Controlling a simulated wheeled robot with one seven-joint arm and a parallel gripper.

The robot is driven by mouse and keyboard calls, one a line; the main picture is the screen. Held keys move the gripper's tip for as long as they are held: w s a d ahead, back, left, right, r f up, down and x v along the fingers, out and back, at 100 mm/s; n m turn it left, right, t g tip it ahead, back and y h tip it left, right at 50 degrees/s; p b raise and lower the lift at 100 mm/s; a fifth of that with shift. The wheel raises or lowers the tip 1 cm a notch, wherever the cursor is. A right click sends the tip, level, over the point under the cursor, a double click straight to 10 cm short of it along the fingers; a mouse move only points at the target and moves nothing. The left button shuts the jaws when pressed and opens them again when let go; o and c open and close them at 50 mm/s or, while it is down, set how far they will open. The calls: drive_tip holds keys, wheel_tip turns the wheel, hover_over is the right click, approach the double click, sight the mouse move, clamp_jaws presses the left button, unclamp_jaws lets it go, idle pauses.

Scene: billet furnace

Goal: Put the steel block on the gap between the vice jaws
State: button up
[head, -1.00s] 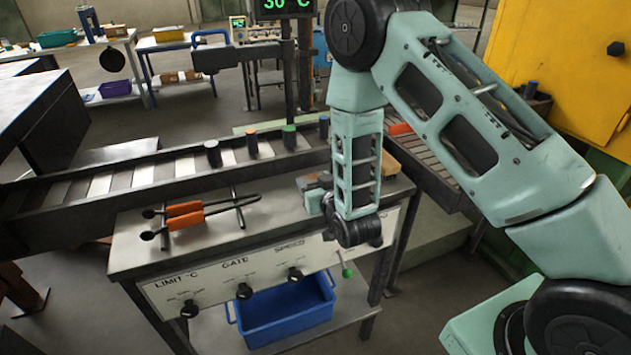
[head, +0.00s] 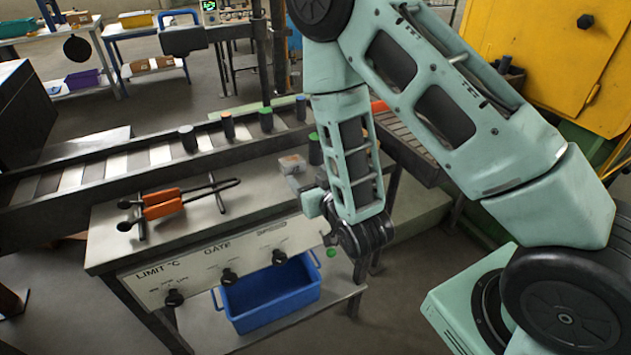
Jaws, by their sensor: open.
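A small grey block-shaped thing with a reddish top (head: 292,163) is on the back right of the workbench, left of my arm. I cannot tell whether it is the steel block or part of the vice. No gap between vice jaws can be made out. My gripper (head: 312,203) is mostly hidden behind my forearm and wrist; only a blue-grey part shows, above the bench's front right edge. Its fingertips are not clear, and nothing is seen held in it.
Several dark cylinders with coloured tops, one green-topped (head: 315,148), stand along the back by the roller conveyor (head: 95,171). A blue bin (head: 268,297) is below. The bench's middle is clear.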

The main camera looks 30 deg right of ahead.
drive_tip(key=shift+p+v, duration=1.35)
drive_tip(key=shift+p, duration=0.65)
